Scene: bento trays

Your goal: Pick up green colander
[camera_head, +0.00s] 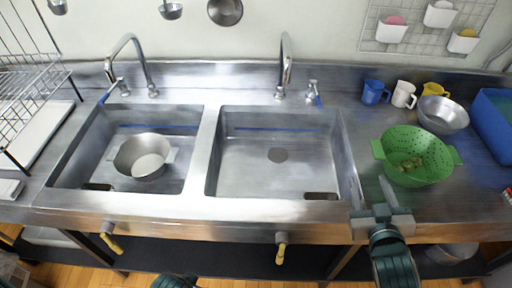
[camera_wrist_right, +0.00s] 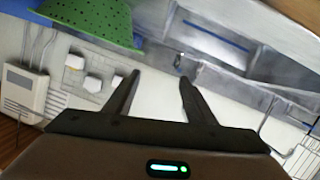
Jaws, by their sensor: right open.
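The green colander (camera_head: 432,147) stands on the steel counter to the right of the sinks, with a handle on each side and something small and pale inside. Its side also shows at the top left of the right wrist view (camera_wrist_right: 95,18). My right gripper (camera_head: 384,192) is at the counter's front edge, just in front and to the left of the colander, apart from it. Its two fingers are spread with nothing between them in the wrist view (camera_wrist_right: 158,78). Of my left arm only a dark piece shows at the bottom edge of the head view; its gripper is out of view.
A metal pot (camera_head: 143,157) sits in the left sink (camera_head: 75,170); the right sink (camera_head: 240,180) is empty. Behind the colander are a steel bowl (camera_head: 443,114), a blue mug (camera_head: 374,92), a white mug (camera_head: 403,94) and a yellow mug (camera_head: 435,89). A blue bin (camera_head: 488,125) stands to its right.

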